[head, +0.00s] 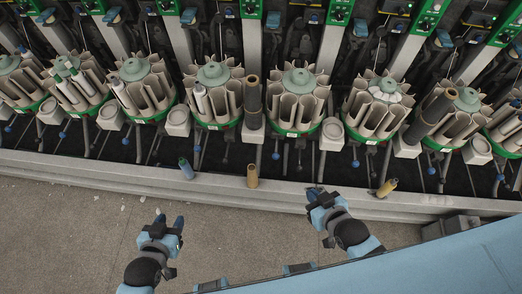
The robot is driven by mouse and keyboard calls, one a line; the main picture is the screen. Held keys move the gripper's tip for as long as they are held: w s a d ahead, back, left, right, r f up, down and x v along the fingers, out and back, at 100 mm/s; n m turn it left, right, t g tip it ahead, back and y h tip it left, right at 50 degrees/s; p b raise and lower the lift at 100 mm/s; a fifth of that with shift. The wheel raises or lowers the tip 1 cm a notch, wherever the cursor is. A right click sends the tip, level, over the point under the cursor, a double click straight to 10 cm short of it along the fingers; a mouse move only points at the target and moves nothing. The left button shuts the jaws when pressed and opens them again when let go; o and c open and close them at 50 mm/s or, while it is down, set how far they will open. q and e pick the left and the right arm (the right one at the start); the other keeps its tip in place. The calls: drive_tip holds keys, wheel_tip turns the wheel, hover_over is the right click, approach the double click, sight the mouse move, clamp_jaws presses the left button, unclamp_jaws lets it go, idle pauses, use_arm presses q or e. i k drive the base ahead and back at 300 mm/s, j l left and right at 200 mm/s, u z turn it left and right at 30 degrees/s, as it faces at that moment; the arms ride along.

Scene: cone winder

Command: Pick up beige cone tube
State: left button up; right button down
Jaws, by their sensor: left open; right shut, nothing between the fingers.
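A beige-tan cone tube (252,176) stands upright on the grey ledge in front of the machine, near the middle of the head view. My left gripper (169,220) is open and empty, below and to the left of the tube, apart from it. My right gripper (315,192) is shut and empty, to the right of the tube near the ledge's front edge. A yellower cone tube (387,188) rests tilted on the ledge further right. A blue-green cone tube (186,168) is on the ledge to the left.
The winder's round green-rimmed magazines (214,92) stand in a row behind the ledge (110,170), with white boxes between them. Dark tall cones (252,97) rise among them. The ledge between the tubes is clear. A light blue surface (440,262) fills the lower right.

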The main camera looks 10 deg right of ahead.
sight(252, 179)
drive_tip(key=i+j+z, duration=0.2)
drive_tip(key=j, duration=0.35)
drive_tip(key=i+j+z, duration=0.15)
drive_tip(key=j, duration=0.4)
drive_tip(key=i+j+z, duration=0.2)
drive_tip(key=j, duration=0.35)
drive_tip(key=j+z, duration=0.15)
drive_tip(key=j, duration=0.4)
